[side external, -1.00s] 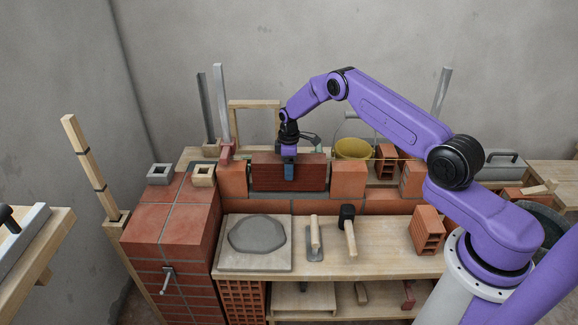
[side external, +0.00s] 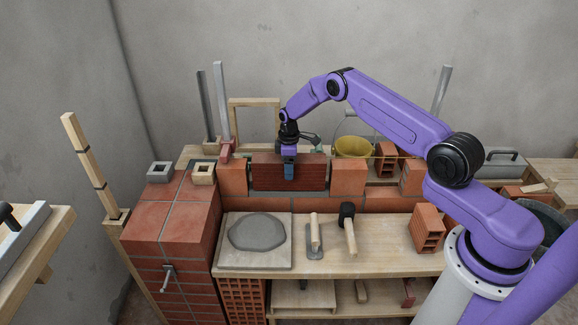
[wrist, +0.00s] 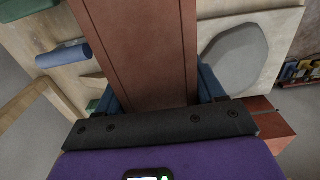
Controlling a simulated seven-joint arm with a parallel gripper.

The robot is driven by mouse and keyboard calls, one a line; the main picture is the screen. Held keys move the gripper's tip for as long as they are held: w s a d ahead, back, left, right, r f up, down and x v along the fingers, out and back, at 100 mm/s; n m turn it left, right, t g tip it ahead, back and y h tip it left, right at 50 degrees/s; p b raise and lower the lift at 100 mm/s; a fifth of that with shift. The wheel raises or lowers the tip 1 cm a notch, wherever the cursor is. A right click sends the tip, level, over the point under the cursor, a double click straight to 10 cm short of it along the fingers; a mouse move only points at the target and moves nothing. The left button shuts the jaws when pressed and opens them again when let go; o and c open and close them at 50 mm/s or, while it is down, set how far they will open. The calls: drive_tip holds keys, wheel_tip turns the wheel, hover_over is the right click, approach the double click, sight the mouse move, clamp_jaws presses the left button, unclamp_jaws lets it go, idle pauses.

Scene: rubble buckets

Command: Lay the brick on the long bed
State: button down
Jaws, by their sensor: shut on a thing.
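The dark red brick (side external: 310,177) is in the gap between two lighter orange bricks on the low wall, level and lengthwise along it. A thin grey mortar bed (side external: 262,193) shows under its front edge; I cannot tell whether the brick bears on it fully. My gripper (side external: 289,172) is shut on the brick from above, near its middle. In the wrist view the brick (wrist: 140,50) runs between my blue fingers (wrist: 163,92), one against each long side.
An orange brick (side external: 233,178) stands left of the gap and another (side external: 348,179) right of it. A mortar board (side external: 256,255), a trowel (side external: 315,236) and a mallet (side external: 349,231) lie on the bench in front. A yellow bucket (side external: 353,148) stands behind.

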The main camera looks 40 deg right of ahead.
drive_tip(key=shift+w+f, duration=0.1)
drive_tip(key=shift+f, duration=0.15)
idle(0.4)
drive_tip(key=shift+c, duration=0.2)
unclamp_jaws()
drive_tip(key=shift+s+f, duration=0.2)
wheel_tip(320, 180, up, 18)
drive_tip(key=shift+f, duration=0.15)
drive_tip(key=shift+w, duration=0.1)
